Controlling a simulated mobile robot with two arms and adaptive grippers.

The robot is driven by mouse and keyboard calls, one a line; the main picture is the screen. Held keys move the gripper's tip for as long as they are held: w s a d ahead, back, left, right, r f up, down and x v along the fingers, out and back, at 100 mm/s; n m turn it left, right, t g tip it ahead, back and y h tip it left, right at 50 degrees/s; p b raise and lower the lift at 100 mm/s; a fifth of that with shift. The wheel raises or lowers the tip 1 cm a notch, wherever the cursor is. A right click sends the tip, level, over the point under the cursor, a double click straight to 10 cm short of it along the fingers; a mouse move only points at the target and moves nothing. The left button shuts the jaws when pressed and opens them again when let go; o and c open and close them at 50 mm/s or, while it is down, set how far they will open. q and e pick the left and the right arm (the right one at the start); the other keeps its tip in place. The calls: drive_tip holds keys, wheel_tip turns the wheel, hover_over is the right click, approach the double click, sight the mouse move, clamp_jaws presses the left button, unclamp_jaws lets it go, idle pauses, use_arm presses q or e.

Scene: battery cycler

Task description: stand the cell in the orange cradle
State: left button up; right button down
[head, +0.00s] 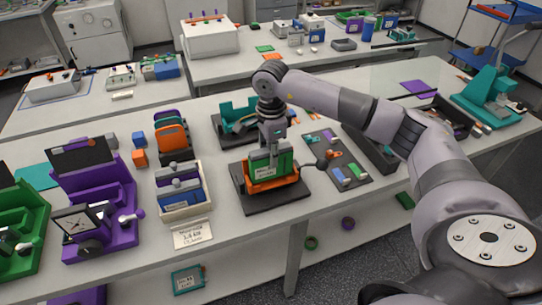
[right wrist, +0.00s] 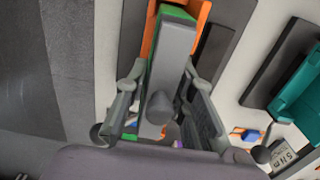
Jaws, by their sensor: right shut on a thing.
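The cell (head: 268,167) is a green block with a grey top and a pale label. It stands upright, its lower part inside the orange cradle (head: 275,185), which is on a dark base plate. My right gripper (head: 271,143) is above the cradle, shut on the cell's top. In the right wrist view my gripper's fingers (right wrist: 160,88) lie on either side of the grey top of the cell (right wrist: 172,50). The orange cradle (right wrist: 149,32) shows beside the cell there. Whether the cell touches the cradle's floor is hidden. My left gripper is not in view.
A white rack (head: 183,213) with blue and grey cells stands left of the cradle. A teal cradle (head: 232,117) is behind it. A dark tray (head: 337,160) with small parts lies to the right. Purple (head: 100,200) and green stations stand at the far left.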

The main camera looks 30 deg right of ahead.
drive_tip(key=shift+f, duration=0.7)
drive_tip(key=shift+f, duration=0.2)
drive_tip(key=c, duration=1.4)
unclamp_jaws()
drive_tip(key=shift+o, duration=0.2)
drive_tip(key=shift+r, duration=0.1)
wheel_tip(320, 180, up, 11)
drive_tip(key=b, duration=0.3)
drive_tip(key=shift+r, duration=0.55)
